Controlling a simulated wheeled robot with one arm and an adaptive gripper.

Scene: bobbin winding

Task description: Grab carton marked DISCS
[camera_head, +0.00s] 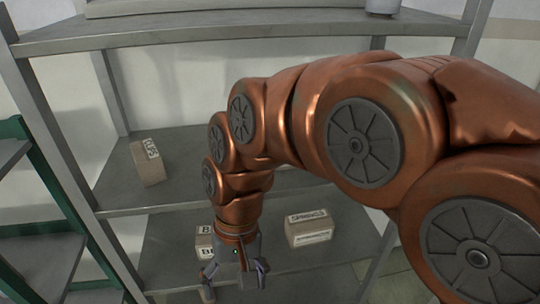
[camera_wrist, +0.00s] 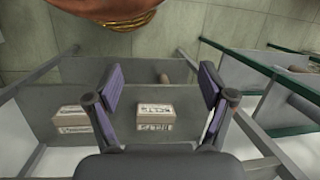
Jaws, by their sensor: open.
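No carton label clearly reads DISCS. A tan carton (camera_head: 150,163) stands turned on the middle shelf at left; its white label is too small and slanted to read. A carton marked SPRINGS (camera_head: 308,228) sits on the lower shelf and also shows at left in the wrist view (camera_wrist: 72,120). Another carton (camera_head: 203,243), its label starting with B, is partly hidden behind my gripper (camera_head: 234,272). It appears between the fingers in the wrist view (camera_wrist: 155,117). My gripper is open and empty, pointing down over the lower shelf, with its fingers apart from the cartons.
A grey metal rack has a top shelf (camera_head: 250,27), a middle shelf (camera_head: 110,190) and a lower shelf (camera_head: 335,268). A green-framed rack (camera_head: 45,165) stands at left.

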